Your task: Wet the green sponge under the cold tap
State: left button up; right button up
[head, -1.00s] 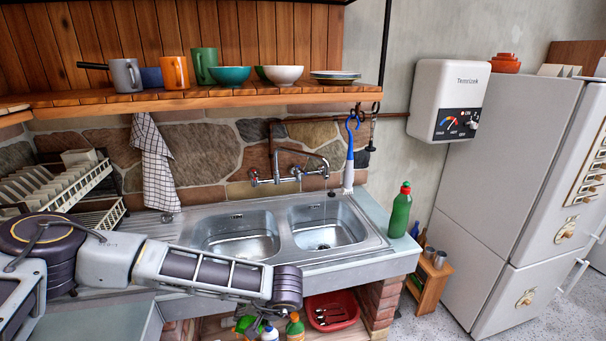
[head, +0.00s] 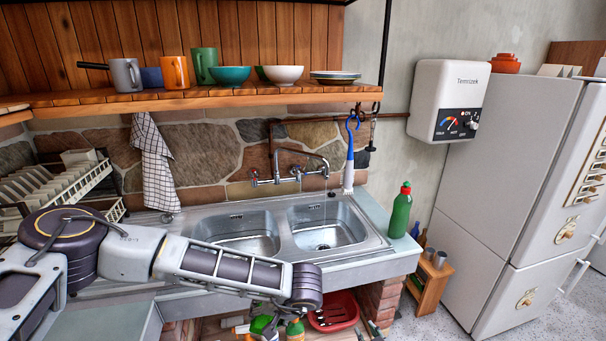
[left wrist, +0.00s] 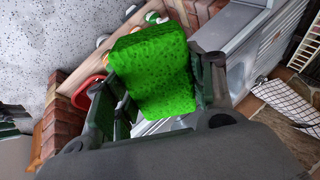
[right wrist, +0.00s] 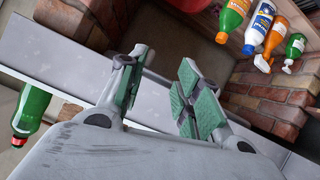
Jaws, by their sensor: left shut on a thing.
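The green sponge (left wrist: 155,75) is gripped between the fingers of my left gripper (left wrist: 160,82), filling the gap in the left wrist view. In the head view my left arm crosses in front of the sink. The right basin (head: 325,228) and left basin (head: 240,240) look empty. My right gripper (right wrist: 165,88) is open and empty near the counter's front edge.
A green bottle (head: 400,211) stands on the counter right of the sink. A blue brush (head: 350,160) hangs from the shelf (head: 200,98). A dish rack (head: 95,188) is at the left. Below are bottles (right wrist: 262,25) and a red tub (head: 335,309).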

pick_arm(q)
jog(key=shift+s+d+r, duration=0.15)
jog(key=shift+s+d, duration=0.1)
jog(key=shift+d, duration=0.2)
jog(key=shift+s+n, duration=0.15)
jog(key=shift+n, duration=0.25)
jog(key=shift+s+a+n+g, duration=0.2)
jog(key=shift+n+g, duration=0.1)
jog(key=shift+g, duration=0.1)
jog(key=shift+w+a+y, duration=0.1)
jog(key=shift+a+y, duration=0.05)
jog(key=shift+y, duration=0.15)
pick_arm(e)
jog(key=a+r+m+t+y, duration=0.1)
jog(key=a+r+m, duration=0.3)
jog(key=r, duration=1.3)
jog(key=a+r+m+t, duration=0.4)
jog(key=r+m, duration=0.2)
jog(key=r, duration=1.2)
jog(key=shift+s+m+y, duration=0.3)
jog(key=shift+s+y, duration=0.1)
pick_arm(q)
jog(key=shift+w, duration=0.15)
pick_arm(e)
jog(key=shift+w+a+r+m, duration=0.1)
jog(key=shift+w+m, duration=0.05)
jog(key=shift+m, duration=0.15)
